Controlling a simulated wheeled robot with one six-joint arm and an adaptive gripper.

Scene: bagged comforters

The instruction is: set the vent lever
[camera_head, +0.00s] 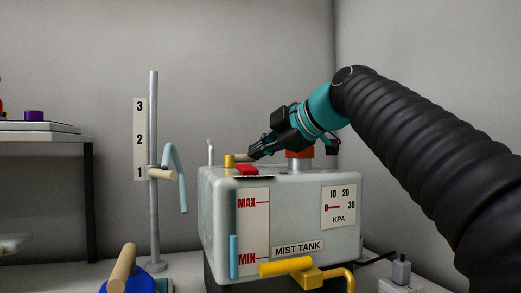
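The white mist tank (285,195) stands in the middle, with a MAX/MIN level strip and a KPA dial on its front. On its top left is a small yellow post (229,161) with a short tan bar pointing right, which looks like the vent lever. My gripper (253,154) reaches in from the right above the tank top, its dark fingertips at the bar's right end. I cannot tell whether they touch it, or whether they are open or shut. A red piece (247,170) lies just below the bar on the tank top.
An orange-red cap on a grey neck (299,158) rises behind my gripper. A yellow tap (300,270) juts from the tank's lower front. A pole (153,220) with a light blue hose and number scale stands left. A blue object with a tan handle (122,268) is front left.

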